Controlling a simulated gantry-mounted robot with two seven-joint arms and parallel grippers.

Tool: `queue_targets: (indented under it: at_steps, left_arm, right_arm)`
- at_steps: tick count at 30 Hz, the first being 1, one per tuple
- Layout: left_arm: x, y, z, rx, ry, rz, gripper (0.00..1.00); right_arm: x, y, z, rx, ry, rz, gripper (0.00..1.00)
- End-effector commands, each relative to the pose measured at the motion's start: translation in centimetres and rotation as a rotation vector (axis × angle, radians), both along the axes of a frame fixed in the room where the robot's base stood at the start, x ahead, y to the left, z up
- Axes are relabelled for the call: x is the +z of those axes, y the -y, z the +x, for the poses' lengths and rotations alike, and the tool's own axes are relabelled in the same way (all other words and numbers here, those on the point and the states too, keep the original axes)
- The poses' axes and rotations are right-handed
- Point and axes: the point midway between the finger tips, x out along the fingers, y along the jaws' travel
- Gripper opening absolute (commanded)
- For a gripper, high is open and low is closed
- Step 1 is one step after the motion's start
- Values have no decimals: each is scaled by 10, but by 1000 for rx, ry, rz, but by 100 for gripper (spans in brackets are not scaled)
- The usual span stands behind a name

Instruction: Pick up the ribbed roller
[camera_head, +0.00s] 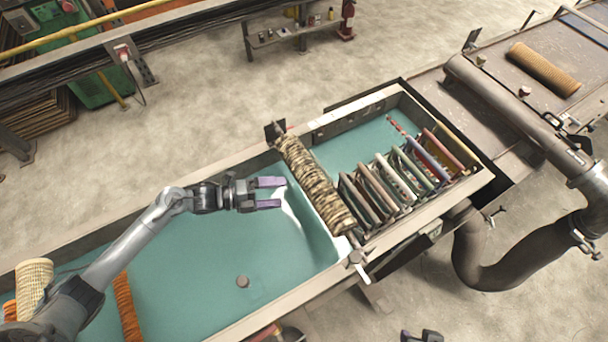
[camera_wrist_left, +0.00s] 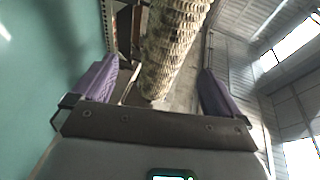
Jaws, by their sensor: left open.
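The ribbed roller (camera_head: 314,185), wrapped in rough tan and brown rings, lies across the tank with its ends near the two long rims. In the left wrist view the roller (camera_wrist_left: 170,45) runs from the top down between the fingers, beyond them. My left gripper (camera_head: 271,193) has purple fingers and is open, just left of the roller, pointing at it and apart from it. In the left wrist view the gripper (camera_wrist_left: 160,90) is also spread and empty.
A rack of several coloured bars (camera_head: 400,180) stands right of the roller. An orange tube (camera_head: 127,305) and a pale ribbed tube (camera_head: 34,283) lie at lower left. A tan tube (camera_head: 545,69) lies on the far bench.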

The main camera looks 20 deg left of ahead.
Motion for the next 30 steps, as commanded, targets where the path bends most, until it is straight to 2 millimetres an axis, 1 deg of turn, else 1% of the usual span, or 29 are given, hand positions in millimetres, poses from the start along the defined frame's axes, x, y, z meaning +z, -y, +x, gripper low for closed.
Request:
queue_targets:
  at_steps: [1, 4, 6, 10, 15, 18, 23, 30]
  left_arm:
    - [-3, -3, 6, -1, 16, 9, 100]
    - [1, -5, 15, -1, 36, 17, 100]
    - [3, -1, 22, -1, 45, 16, 100]
    - [4, 13, 33, 0, 49, 14, 100]
    - [-1, 30, 46, 1, 48, 15, 100]
    - [-3, 36, 50, 0, 48, 16, 100]
    - [-3, 41, 55, 1, 48, 16, 100]
    - [-3, 60, 77, 0, 48, 14, 100]
  right_arm:
    - [-10, 1, 0, 0, 0, -3, 43]
    - [-16, 4, -2, 1, -4, -12, 43]
    - [-18, 6, -3, 3, -7, -17, 43]
    - [-15, 5, -3, 4, -7, -15, 43]
    - [-12, 3, -2, 2, -3, -10, 43]
    - [-11, 3, -2, 2, -3, -8, 43]
    - [-10, 2, -1, 0, -1, -4, 43]
    - [-2, 0, -1, -3, -1, 1, 43]
